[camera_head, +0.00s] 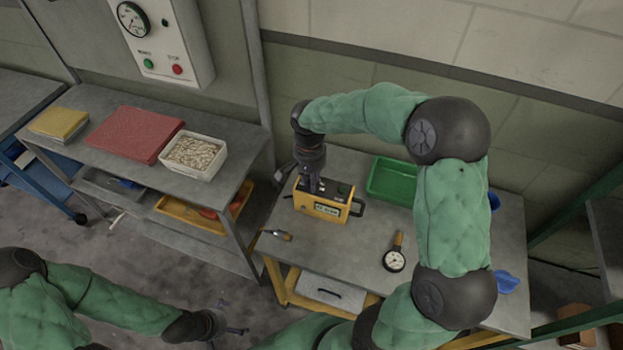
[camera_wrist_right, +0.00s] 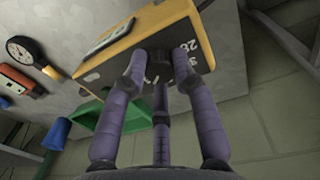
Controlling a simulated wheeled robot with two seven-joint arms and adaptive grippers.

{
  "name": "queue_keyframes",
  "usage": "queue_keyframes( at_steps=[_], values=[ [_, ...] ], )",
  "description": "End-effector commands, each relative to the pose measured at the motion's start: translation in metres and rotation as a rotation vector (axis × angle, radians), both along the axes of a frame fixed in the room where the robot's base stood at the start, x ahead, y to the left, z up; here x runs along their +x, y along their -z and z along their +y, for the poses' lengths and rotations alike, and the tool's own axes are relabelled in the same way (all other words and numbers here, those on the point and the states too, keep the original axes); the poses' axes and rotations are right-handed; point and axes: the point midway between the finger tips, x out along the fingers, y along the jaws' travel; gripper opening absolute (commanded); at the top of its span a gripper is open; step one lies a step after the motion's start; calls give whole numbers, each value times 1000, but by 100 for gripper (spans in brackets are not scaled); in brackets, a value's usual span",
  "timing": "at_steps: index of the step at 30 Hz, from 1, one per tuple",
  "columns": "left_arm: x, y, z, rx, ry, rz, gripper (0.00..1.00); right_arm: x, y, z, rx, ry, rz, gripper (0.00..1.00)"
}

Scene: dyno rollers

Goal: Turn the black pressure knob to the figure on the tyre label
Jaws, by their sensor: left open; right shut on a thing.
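A yellow box (camera_head: 322,204) with a black top panel stands on the right-hand table. My right gripper (camera_head: 314,186) comes down onto it from above. In the right wrist view, the fingers of this gripper (camera_wrist_right: 161,62) are closed around the black knob (camera_wrist_right: 161,58) on the dark panel of the yellow box (camera_wrist_right: 112,60). White figures and marks show around the knob, partly hidden by the fingers. The box front has a small display or label, too small to read surely. My left gripper (camera_head: 232,326) is open and empty over the floor at lower left. I cannot make out a tyre label.
A green tray (camera_head: 393,182), a round gauge with a handle (camera_head: 394,260) and a small tool (camera_head: 277,235) are on the same table. A red mat (camera_head: 134,134) and a white tray (camera_head: 195,153) lie on the left bench. A wall panel (camera_head: 160,40) hangs behind.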

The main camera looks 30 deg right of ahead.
Motion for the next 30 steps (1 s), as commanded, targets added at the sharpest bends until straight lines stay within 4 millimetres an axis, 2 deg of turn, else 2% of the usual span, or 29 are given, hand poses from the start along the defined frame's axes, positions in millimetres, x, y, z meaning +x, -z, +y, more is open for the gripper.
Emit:
queue_keyframes(
  at_steps=[12,13,15,25,30],
  values=[
    [0,0,0,0,0,0,100,0,0,1,1,6,0,0],
    [0,0,0,0,0,0,100,0,0,1,1,6,0,37],
    [0,0,0,0,0,0,100,0,0,0,1,6,0,52],
    [0,0,0,0,0,0,100,0,-1,0,1,5,-1,52],
    [0,0,0,0,0,0,100,1,-15,0,0,6,-4,52]
  ],
)
